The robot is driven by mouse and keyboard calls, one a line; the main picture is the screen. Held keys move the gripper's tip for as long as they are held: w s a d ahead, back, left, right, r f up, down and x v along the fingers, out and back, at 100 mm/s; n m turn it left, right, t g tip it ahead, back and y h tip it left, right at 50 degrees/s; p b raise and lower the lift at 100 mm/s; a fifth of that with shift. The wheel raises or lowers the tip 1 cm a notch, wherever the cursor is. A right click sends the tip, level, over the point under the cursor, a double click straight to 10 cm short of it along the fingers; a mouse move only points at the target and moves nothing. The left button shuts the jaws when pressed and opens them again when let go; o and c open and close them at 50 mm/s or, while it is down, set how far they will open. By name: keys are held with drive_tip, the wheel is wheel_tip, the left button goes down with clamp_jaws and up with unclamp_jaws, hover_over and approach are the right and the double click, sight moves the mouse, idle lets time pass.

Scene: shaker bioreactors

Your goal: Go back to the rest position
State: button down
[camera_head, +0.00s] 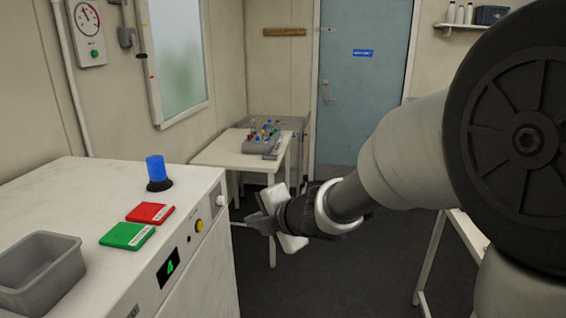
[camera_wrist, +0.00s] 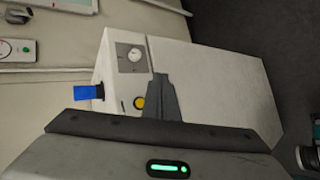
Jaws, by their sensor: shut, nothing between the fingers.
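My gripper (camera_head: 262,216) is at the end of my arm in the head view, in the air to the right of the white machine (camera_head: 72,192). Its fingers point left, toward the machine's front side, and hold nothing. In the wrist view the shut fingers (camera_wrist: 161,98) show in front of the white machine (camera_wrist: 215,85), which appears turned on its side. No other object is named by the task.
On the machine stand a blue-capped item (camera_head: 156,170), a red block (camera_head: 150,213), a green block (camera_head: 127,236) and a grey bin (camera_head: 40,270). A white table (camera_head: 222,152) with a rack of coloured items (camera_head: 262,138) stands behind. The dark floor (camera_head: 330,265) between is clear.

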drive_tip(key=s+d+r+m+t+h, duration=0.1)
drive_tip(key=s+d+r+m+h, duration=0.15)
drive_tip(key=d+m, duration=0.35)
drive_tip(key=s+d+r+m+h, duration=0.1)
drive_tip(key=d+r+m+h, duration=0.25)
drive_tip(key=d, duration=0.55)
drive_tip(key=s+d+r+m+t+h, duration=0.1)
drive_tip(key=s+d+r+m+h, duration=0.1)
drive_tip(key=d+m, duration=0.45)
drive_tip(key=s+d+f+m+g, duration=0.2)
drive_tip(key=s+m, duration=0.3)
drive_tip(key=s, duration=0.4)
drive_tip(key=s+d+f+m+g, duration=0.2)
drive_tip(key=s+m, duration=0.4)
drive_tip(key=s, duration=0.4)
drive_tip(key=shift+s+d+g, duration=0.15)
drive_tip(key=shift+s+g, duration=0.15)
drive_tip(key=shift+g, duration=0.1)
